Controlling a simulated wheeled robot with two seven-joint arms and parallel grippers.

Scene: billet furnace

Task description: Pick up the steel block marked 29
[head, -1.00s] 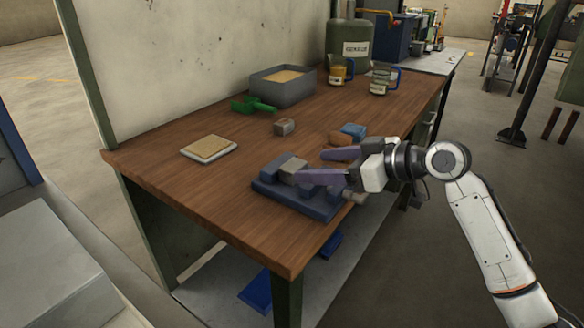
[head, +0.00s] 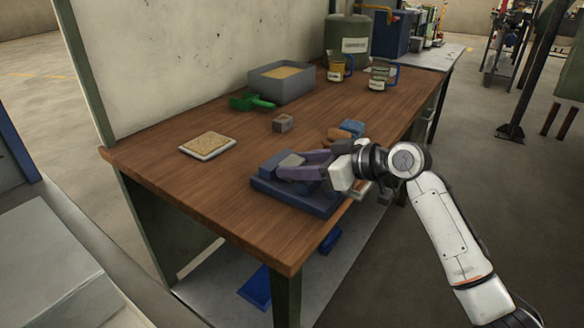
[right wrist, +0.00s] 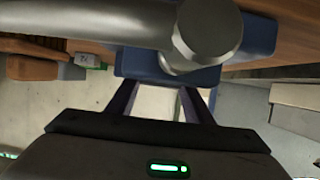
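A grey steel block (head: 291,160) sits on the blue vise-like fixture (head: 318,207) near the table's front right. No number is readable on it. My right gripper (head: 297,163) reaches in from the right at the fixture, its purple fingers apart, one on each side of the block's near end. Whether they touch it is hard to see. In the right wrist view, the two fingers (right wrist: 160,88) are also apart, and the blue fixture (right wrist: 135,62) lies at their tips. A second small grey block (head: 283,123) lies farther back on the table. My left gripper is out of view.
The wooden table (head: 190,185) also bears a tan pad (head: 207,145), a green scoop (head: 252,103), a grey bin (head: 282,87) and two mugs (head: 340,68). Brown and blue pieces (head: 352,127) lie close behind my right gripper. The table's left front is clear.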

